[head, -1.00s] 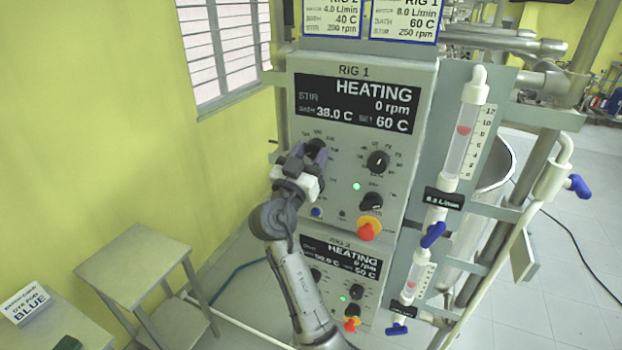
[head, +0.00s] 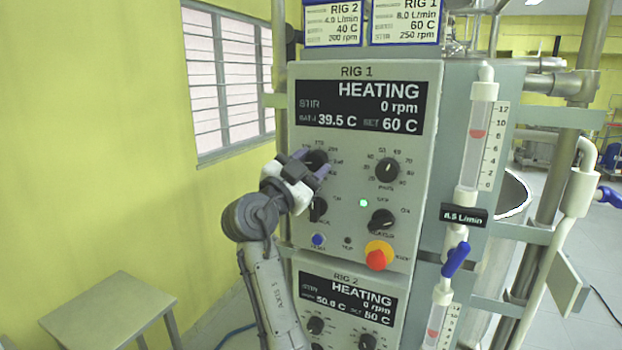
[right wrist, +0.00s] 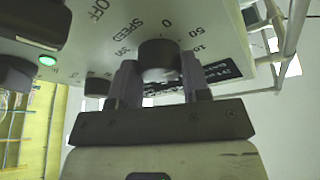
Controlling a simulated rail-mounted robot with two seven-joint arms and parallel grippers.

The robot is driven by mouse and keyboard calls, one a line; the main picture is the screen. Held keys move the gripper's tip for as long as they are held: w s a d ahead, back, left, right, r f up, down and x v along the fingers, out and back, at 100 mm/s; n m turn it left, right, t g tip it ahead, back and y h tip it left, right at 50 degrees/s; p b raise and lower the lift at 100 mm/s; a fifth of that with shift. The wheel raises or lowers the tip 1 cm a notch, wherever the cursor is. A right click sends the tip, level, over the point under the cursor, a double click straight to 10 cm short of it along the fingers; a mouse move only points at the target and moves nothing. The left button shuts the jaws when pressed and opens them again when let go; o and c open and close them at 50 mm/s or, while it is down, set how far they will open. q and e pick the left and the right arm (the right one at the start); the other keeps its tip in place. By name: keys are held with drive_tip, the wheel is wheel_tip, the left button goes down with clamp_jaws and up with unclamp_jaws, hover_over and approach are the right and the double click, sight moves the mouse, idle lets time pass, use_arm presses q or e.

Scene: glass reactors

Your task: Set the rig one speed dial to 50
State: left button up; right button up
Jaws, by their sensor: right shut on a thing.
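The rig one panel (head: 343,223) shows HEATING, 0 rpm, 39.5 C and a set point of 60 C on its display (head: 360,107). Its speed dial (head: 317,157) is the dark upper-left knob, partly covered by my right gripper (head: 311,166). In the right wrist view, the dial (right wrist: 158,55) sits between the two fingers of my right gripper (right wrist: 160,84), which is shut on it. The labels SPEED, 0, 50 and 100 show around the dial there. I cannot read its pointer. My left gripper is not in view.
Right of the speed dial is another knob (head: 387,170). Below are two more knobs, a lit green lamp (head: 363,203) and a red stop button (head: 376,259). The rig two panel (head: 345,305) is underneath. A flow tube (head: 478,140) stands at right, a stool (head: 110,310) at lower left.

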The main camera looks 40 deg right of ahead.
drive_tip(key=shift+r+m, duration=0.1)
drive_tip(key=shift+m, duration=0.2)
drive_tip(key=o, duration=0.9)
drive_tip(key=shift+b+v, duration=0.8)
drive_tip(key=shift+v, duration=6.15)
